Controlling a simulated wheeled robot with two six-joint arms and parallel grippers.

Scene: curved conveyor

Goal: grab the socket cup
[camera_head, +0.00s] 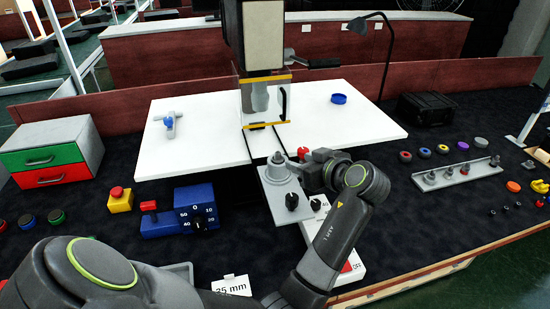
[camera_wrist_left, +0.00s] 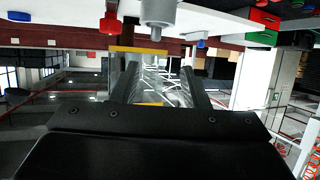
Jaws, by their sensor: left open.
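The likely socket cup (camera_head: 274,169) is a grey stepped cylinder standing upright on a grey plate (camera_head: 290,208) with black knobs. It also shows upside down at the top of the left wrist view (camera_wrist_left: 158,12). My left gripper (camera_head: 306,174) is just right of it and apart from it, partly hidden by my own wrist in the head view. In the left wrist view, its two dark fingers (camera_wrist_left: 161,82) are spread with nothing held between them. My right gripper is out of view.
A clear press guard with yellow bars (camera_head: 265,126) stands behind, between white boards (camera_head: 190,150). A blue dial box (camera_head: 197,207) and yellow stop button (camera_head: 120,199) lie left. A rail with pegs (camera_head: 455,175) is at right.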

